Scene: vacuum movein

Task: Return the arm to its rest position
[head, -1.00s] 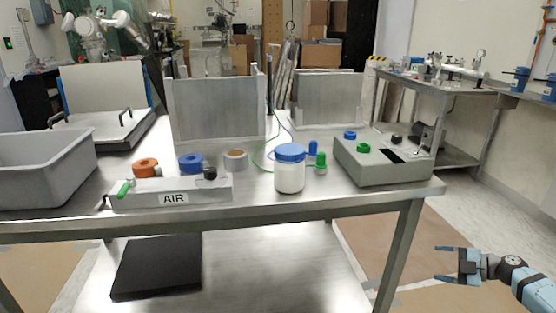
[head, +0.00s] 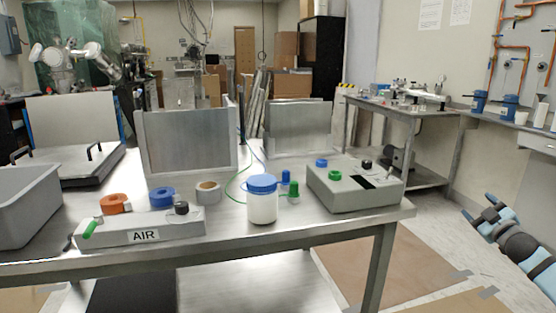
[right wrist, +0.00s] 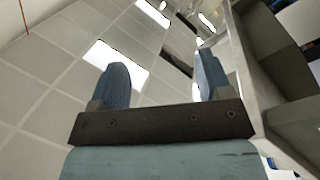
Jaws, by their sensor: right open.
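My right gripper (head: 478,214) is at the right edge of the head view, to the right of the steel table and clear of it. Its fingers point up and to the left. In the right wrist view the two blue fingers (right wrist: 160,85) stand apart with nothing between them, against the ceiling. The gripper is open and empty. My left gripper and arm do not show in either view.
A steel table (head: 330,228) carries a white jar (head: 262,204) with a blue lid, a grey control box (head: 350,195), an AIR bar (head: 145,229), tape rolls and a grey bin (head: 25,207). A side bench (head: 420,112) stands at the back right.

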